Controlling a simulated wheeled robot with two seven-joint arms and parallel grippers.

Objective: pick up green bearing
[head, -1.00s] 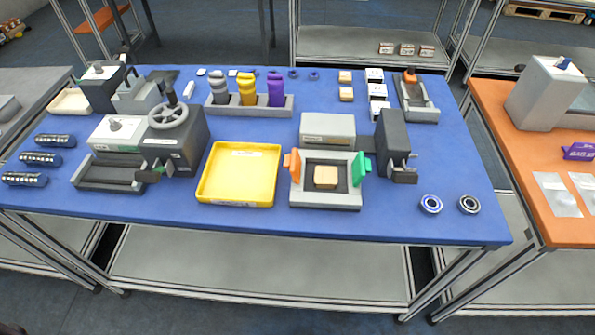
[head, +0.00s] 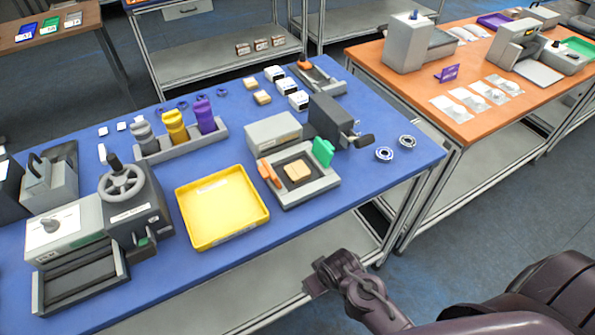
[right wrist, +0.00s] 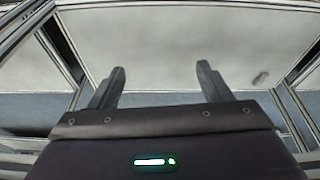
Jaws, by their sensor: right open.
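Two small ring bearings lie flat near the right end of the blue table: a left bearing (head: 384,153) with a bluish ring and a right bearing (head: 407,141) that looks dark and silver. No bearing looks clearly green at this size. My right gripper (right wrist: 160,67) is open and empty in the right wrist view, with its two fingers apart over the shelf area. In the head view my right arm comes in at the lower right, in front of the table and away from the bearings. My left gripper is not in view.
On the blue table (head: 290,222) stand a yellow tray (head: 238,232), a grey fixture with orange and green clamps (head: 322,186), and a dark grey device (head: 330,120) just left of the bearings. An orange table (head: 440,106) stands to the right across a gap.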

